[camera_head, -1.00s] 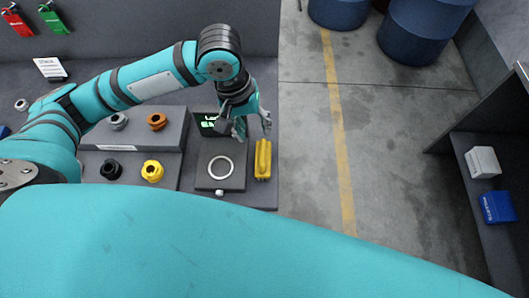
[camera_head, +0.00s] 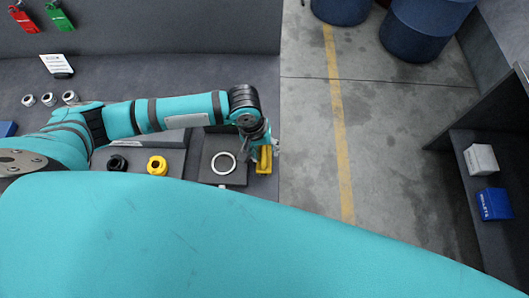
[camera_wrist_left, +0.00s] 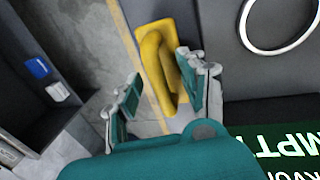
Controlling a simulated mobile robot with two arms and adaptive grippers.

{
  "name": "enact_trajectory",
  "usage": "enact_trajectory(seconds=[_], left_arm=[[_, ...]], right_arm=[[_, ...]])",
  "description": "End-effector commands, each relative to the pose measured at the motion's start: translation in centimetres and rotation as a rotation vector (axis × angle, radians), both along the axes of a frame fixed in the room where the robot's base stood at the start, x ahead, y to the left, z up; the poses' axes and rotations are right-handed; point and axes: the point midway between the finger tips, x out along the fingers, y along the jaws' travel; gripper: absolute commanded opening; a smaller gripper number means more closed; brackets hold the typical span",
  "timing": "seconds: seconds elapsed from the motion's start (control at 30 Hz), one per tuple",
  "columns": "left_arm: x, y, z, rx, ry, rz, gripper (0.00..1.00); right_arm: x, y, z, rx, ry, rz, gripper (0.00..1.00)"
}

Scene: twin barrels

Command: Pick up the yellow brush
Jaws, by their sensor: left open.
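The yellow brush (camera_head: 264,160) lies near the right edge of the grey bench, and my left gripper (camera_head: 264,148) is right over it, partly covering it. In the left wrist view the yellow brush (camera_wrist_left: 157,52) shows its looped handle, which reaches between the two fingers of my left gripper (camera_wrist_left: 160,98). The fingers are apart, one on each side of the handle. The right finger looks very close to the brush; I cannot tell whether it touches. My right gripper is not in view.
A scale with a metal ring (camera_head: 223,163) stands just left of the brush. Black (camera_head: 117,162) and yellow (camera_head: 157,165) knobs sit further left. The bench ends right of the brush, with open floor (camera_head: 390,150) beyond. Blue barrels (camera_head: 425,25) stand at the back.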

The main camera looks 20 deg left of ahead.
Motion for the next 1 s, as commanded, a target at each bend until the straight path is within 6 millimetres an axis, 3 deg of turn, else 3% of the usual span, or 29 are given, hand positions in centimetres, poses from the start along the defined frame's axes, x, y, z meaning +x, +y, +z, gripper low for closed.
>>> enact_trajectory(seconds=[0.2, 0.53, 1.0], left_arm=[[0.0, -0.05, -0.09, -0.001, 0.0, -0.001, 0.42], [0.02, -0.03, -0.05, -0.001, 0.0, 0.0, 0.0], [0.06, -0.05, 0.0, -0.001, -0.001, 0.0, 0.0]], right_arm=[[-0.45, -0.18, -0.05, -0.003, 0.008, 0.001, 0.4], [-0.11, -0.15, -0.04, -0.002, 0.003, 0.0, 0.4], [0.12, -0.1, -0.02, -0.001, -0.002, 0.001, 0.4]])
